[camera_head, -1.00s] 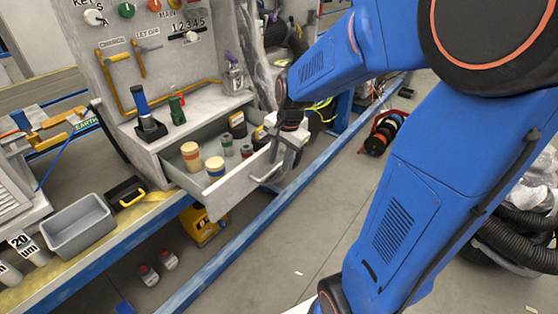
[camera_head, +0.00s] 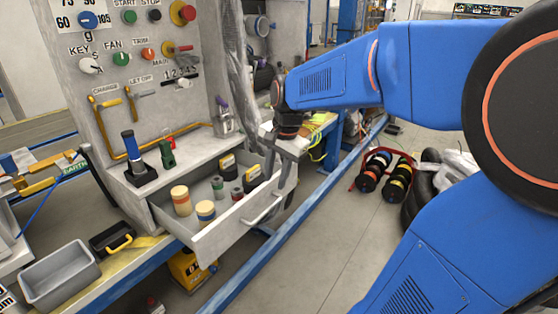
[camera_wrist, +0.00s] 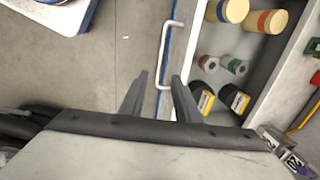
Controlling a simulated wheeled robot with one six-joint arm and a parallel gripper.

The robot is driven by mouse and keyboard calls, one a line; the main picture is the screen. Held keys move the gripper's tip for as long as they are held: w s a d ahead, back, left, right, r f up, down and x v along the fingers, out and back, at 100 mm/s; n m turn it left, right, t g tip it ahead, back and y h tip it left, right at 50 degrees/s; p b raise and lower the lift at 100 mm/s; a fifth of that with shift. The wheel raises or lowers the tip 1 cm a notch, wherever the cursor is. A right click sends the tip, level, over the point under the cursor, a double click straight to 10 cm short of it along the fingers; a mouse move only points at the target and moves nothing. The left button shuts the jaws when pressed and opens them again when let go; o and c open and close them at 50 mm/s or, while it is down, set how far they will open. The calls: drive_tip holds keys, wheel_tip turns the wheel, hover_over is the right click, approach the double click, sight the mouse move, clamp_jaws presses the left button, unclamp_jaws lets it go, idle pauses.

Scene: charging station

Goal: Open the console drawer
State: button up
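The console drawer (camera_head: 212,238) is a grey-white box pulled out from the console, with its inside showing. Its bar handle (camera_head: 263,212) is on the front face and shows as a pale bar in the wrist view (camera_wrist: 165,50). My gripper (camera_head: 284,172) is at the right end of the drawer front, near the handle's right end. In the wrist view my gripper's two dark fingers (camera_wrist: 160,76) are spread apart, with the handle's near end showing between them. I cannot tell whether a finger touches it.
The drawer holds striped cylinders (camera_head: 181,201), small spools and black-yellow boxes (camera_head: 227,166). A grey bin (camera_head: 60,276) and a black-yellow case (camera_head: 112,238) sit on the bench at left. A blue rail (camera_head: 262,262) runs below the drawer. Open floor (camera_head: 335,235) lies to the right.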

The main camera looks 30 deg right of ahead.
wheel_tip(320, 180, up, 6)
drive_tip(key=s, duration=0.1)
drive_tip(key=shift+d, duration=0.25)
idle(0.4)
drive_tip(key=s+a+f+n+t, duration=0.1)
drive_tip(key=s+f+n, duration=0.1)
drive_tip(key=s+n, duration=0.2)
drive_tip(key=s+a+f+n+t, duration=0.1)
drive_tip(key=s+f+n, duration=0.2)
drive_tip(key=s, duration=0.5)
drive_tip(key=s+a+f+n+h, duration=0.1)
drive_tip(key=s+a+f+n, duration=0.1)
drive_tip(key=s+n, duration=0.4)
drive_tip(key=shift+s+f+t, duration=0.25)
drive_tip(key=shift+f+t, duration=0.15)
drive_tip(key=shift+f, duration=0.2)
drive_tip(key=shift+a, duration=0.1)
